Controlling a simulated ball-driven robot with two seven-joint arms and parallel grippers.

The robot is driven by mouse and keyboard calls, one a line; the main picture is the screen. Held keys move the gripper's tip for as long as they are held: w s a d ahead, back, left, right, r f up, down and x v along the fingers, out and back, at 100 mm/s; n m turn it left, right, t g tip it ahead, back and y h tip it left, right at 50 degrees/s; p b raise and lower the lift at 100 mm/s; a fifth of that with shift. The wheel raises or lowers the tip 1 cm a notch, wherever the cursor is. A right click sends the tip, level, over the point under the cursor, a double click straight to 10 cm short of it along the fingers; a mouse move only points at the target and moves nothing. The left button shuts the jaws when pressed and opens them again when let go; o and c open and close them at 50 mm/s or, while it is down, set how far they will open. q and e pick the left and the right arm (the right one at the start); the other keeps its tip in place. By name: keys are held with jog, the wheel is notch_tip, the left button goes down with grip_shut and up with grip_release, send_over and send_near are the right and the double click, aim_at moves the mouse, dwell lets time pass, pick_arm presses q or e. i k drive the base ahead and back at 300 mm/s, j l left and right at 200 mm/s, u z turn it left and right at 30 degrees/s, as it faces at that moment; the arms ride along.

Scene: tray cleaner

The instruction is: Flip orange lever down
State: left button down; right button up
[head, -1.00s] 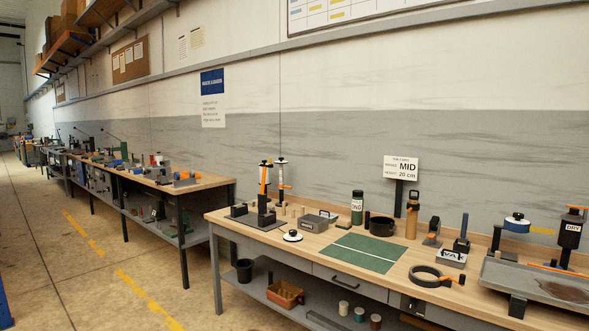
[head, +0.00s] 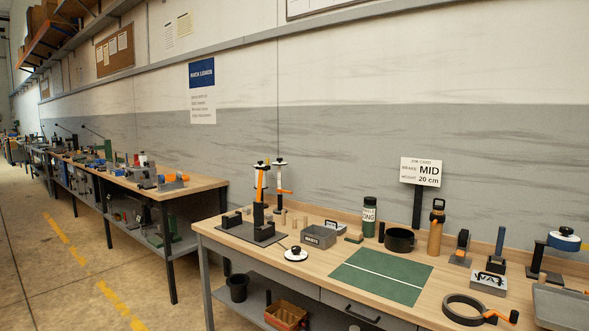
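Several orange parts show in the head view, and I cannot tell which is the task's lever. An upright orange bar (head: 260,184) is on a black stand at the back left of the near bench. A second stand beside it has a short orange arm (head: 284,191) sticking out sideways. A black ring (head: 465,309) lies at the front right with an orange handle (head: 491,315). The grey tray (head: 562,308) is cut off by the right edge. Neither of my grippers is in view.
The wooden bench (head: 325,259) carries a green mat (head: 382,275), a grey box (head: 319,236), a white-topped round tool (head: 296,254), a black cup (head: 399,240), a green bottle (head: 369,216) and an orange-brown bottle (head: 436,231). Floor (head: 60,290) is free at the left.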

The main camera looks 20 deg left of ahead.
aim_at(260, 169)
jog(key=i+j, duration=0.25)
jog(key=i+j+z, duration=0.1)
jog(key=i+j, duration=0.15)
jog(key=j, duration=0.2)
jog(key=i+j, duration=0.25)
jog(key=j, duration=0.15)
jog(key=i+j+z, duration=0.1)
jog(key=i+j, duration=0.4)
jog(key=j, duration=0.25)
jog(key=i+j+z, duration=0.1)
jog(key=i+j, duration=0.15)
jog(key=j, duration=0.15)
